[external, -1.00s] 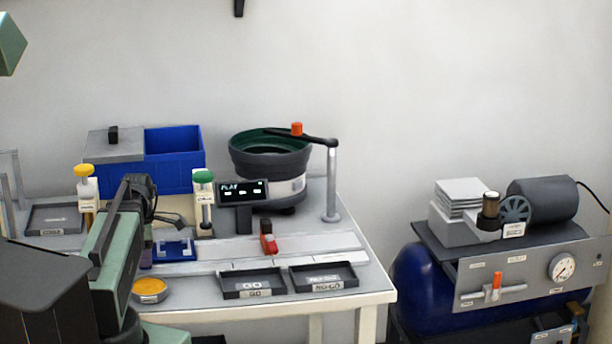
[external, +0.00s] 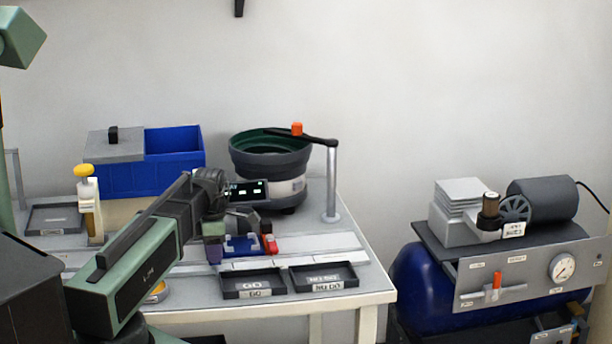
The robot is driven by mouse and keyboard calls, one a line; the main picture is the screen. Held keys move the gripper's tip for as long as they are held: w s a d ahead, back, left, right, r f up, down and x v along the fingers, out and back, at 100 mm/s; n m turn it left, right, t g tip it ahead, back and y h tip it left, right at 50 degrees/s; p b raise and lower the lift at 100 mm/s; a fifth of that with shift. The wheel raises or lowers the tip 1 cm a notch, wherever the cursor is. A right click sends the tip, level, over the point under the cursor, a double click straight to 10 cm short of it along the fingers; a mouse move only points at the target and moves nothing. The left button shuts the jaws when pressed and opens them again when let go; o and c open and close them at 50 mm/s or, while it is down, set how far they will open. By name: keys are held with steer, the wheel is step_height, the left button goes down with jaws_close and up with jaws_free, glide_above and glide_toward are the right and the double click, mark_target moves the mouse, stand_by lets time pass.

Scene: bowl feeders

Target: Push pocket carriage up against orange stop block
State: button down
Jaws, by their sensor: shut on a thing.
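The blue pocket carriage (external: 242,247) sits on the pale rail on the bench. Its right end is right beside the red-orange stop block (external: 271,244). I cannot tell whether they touch or a thin gap remains. My gripper (external: 236,234) is at the carriage, reaching in from the left, and is shut on it. My wrist and fingers hide the carriage's left and rear parts. The exact finger contact is too small to see.
The GO tray (external: 252,284) and NO-GO tray (external: 322,277) lie in front of the rail. The bowl feeder (external: 270,158) and a small display (external: 247,190) stand behind. A yellow-topped post (external: 90,205) and a blue bin (external: 172,165) are at the left. The rail right of the stop is clear.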

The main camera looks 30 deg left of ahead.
steer(key=c, duration=0.7)
jaws_free()
step_height(320, 180, up, 11)
steer(key=p, duration=1.1)
steer(key=shift+f, duration=0.1)
steer(key=shift+d, duration=0.1)
